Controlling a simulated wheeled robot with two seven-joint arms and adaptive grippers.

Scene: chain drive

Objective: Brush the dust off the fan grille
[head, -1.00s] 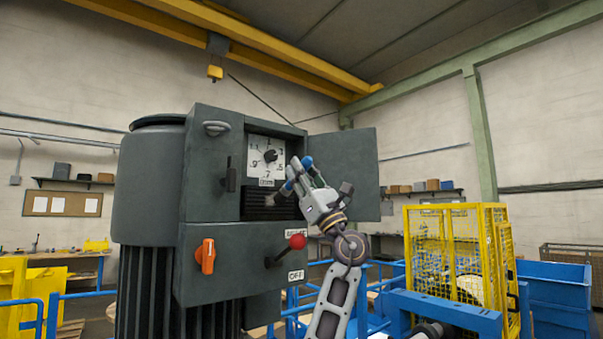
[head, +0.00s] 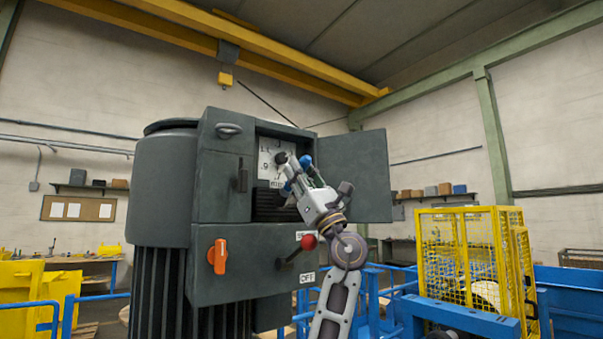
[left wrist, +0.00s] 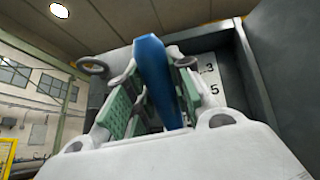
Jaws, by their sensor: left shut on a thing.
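The fan grille (head: 268,198) is the dark slatted panel inside the open cabinet, below the white dial plate. Dust on it is too small to tell. My left gripper (head: 300,178) is in front of the opening, at the grille's right side, and covers part of it. It is shut on a blue-handled tool, the brush (head: 305,160), whose handle sticks out above and below the fingers. In the left wrist view the blue handle (left wrist: 160,80) stands between the green finger pads. The bristles do not show clearly, so I cannot tell whether they touch the grille. My right gripper is out of view.
The cabinet door (head: 355,175) stands open to the right of my gripper. A red-knobbed lever (head: 308,242) and an orange switch (head: 217,257) stick out below the opening. The dial plate (head: 270,152) is just above the grille. A yellow cage (head: 470,260) stands at the right.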

